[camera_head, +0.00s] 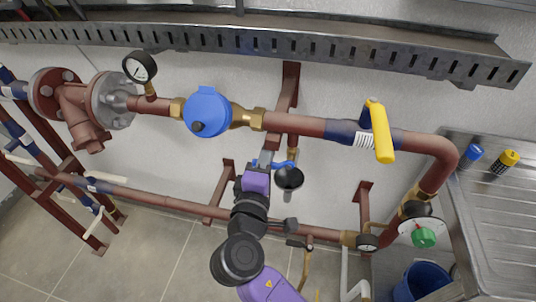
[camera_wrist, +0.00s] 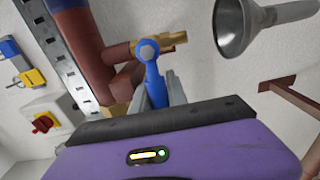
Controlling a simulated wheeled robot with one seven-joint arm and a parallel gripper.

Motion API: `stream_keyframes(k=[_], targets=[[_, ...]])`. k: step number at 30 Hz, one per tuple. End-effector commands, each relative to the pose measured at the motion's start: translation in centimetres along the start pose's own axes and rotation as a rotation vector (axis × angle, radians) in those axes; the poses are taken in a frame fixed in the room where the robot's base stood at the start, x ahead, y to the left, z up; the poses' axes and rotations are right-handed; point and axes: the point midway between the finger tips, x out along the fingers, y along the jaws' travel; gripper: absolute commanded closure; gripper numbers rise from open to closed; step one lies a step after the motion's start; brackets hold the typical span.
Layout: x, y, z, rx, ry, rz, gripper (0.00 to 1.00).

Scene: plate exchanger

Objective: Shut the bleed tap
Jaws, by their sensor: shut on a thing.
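The bleed tap is a small brass tap (camera_wrist: 175,41) with a blue lever (camera_wrist: 152,75), branching off a red-brown pipe in the wrist view. In the head view the blue lever (camera_head: 285,164) shows just past my gripper, below the brass part of the tap (camera_head: 292,153). My gripper (camera_wrist: 160,92) is shut on the blue lever, whose lower end runs down between the grey fingers. In the head view my gripper (camera_head: 266,158) is partly hidden by my own wrist. A dark funnel (camera_head: 289,178) hangs beside the tap; it looks grey in the wrist view (camera_wrist: 245,28).
A yellow lever (camera_head: 380,132) sits on the upper pipe at right. A blue meter (camera_head: 208,112) and a pressure gauge (camera_head: 140,67) are at upper left. A slotted cable tray (camera_head: 250,40) runs above. A metal sink (camera_head: 490,215) and blue bucket (camera_head: 422,281) are at right.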

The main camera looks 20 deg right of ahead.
Motion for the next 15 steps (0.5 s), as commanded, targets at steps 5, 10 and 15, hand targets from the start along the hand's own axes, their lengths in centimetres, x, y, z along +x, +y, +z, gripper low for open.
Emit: stream_keyframes(k=[5,10,15], targets=[[-0.02,-0.02,0.06,0.005,-0.002,-0.002,1.00],[-0.02,-0.02,0.07,0.005,-0.002,-0.001,0.79],[0.00,0.07,0.04,0.005,-0.001,0.000,0.59]])
